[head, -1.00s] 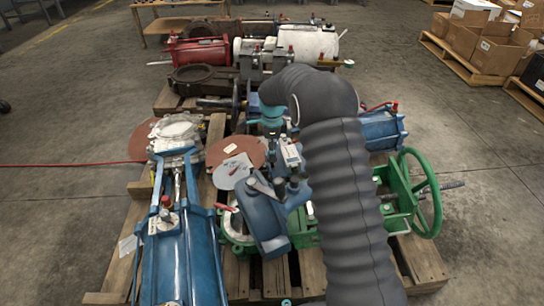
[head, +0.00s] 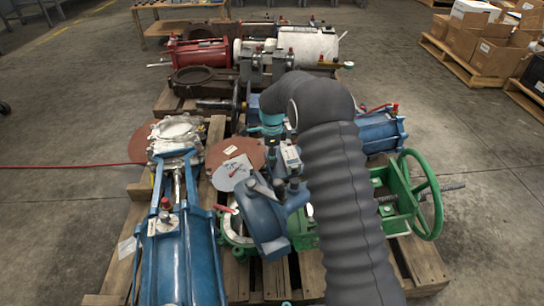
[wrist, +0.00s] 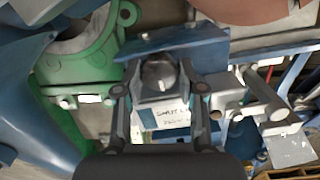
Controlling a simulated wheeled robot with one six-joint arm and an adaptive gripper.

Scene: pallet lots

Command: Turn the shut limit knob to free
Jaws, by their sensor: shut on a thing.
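The shut limit knob (wrist: 158,71) is a dark, rounded knob at the top of a small pale housing (wrist: 160,108) in the wrist view. The label on the housing begins with "SHUT"; its smaller line is too blurred to read. My gripper (wrist: 160,90) has one finger on each side and is closed on the knob. The exact contact points and the knob's pointer are hard to make out.
A green valve with a handwheel (head: 432,195) stands at right on the wooden pallet (head: 430,265). A blue cylinder (head: 180,265) lies at left. Red and white actuators fill the pallet behind. Grey levers (wrist: 262,110) sit close right of my fingers.

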